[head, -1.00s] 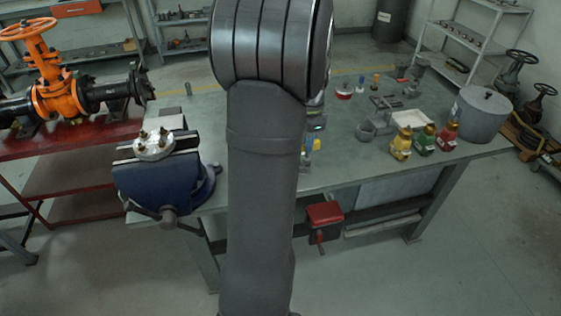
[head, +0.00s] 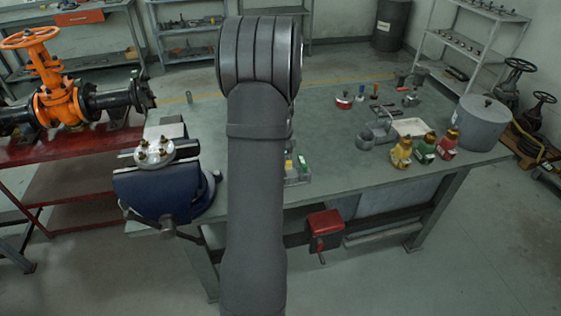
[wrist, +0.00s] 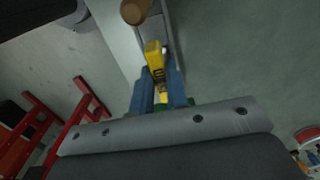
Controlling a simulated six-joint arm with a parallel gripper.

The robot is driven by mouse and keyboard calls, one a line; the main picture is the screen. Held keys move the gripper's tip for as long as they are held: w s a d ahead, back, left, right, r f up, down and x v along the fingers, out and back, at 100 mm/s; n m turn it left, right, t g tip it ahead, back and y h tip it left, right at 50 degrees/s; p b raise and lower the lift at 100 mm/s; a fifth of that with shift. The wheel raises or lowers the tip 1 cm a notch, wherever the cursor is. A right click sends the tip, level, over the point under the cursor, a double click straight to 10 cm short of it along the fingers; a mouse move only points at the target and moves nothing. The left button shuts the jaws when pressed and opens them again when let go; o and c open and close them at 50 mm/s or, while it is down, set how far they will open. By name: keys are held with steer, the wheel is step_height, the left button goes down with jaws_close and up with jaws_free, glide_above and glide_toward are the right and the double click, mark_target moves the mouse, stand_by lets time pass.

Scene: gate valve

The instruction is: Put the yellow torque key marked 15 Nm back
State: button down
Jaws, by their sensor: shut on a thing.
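My gripper (wrist: 160,92) shows in the wrist view, its two blue fingers shut on the yellow torque key (wrist: 154,55). The key lies between the fingers, its yellow body reaching past the tips. I cannot read its marking. In the head view my arm hides the gripper and the held key. A small holder (head: 298,181) with yellow and green pieces stands near the bench's front edge, partly behind my arm. I cannot tell what these pieces are.
A blue vise (head: 160,190) holds a silver flange (head: 155,152) with brass studs at the bench's left. The middle of the bench (head: 340,160) has free room.

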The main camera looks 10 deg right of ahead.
steer(key=shift+f, duration=0.2)
steer(key=c, duration=1.4)
jaws_free()
steer(key=shift+r, duration=0.1)
step_height(320, 180, up, 12)
steer(key=shift+r, duration=0.1)
steer(key=shift+f, duration=4.1)
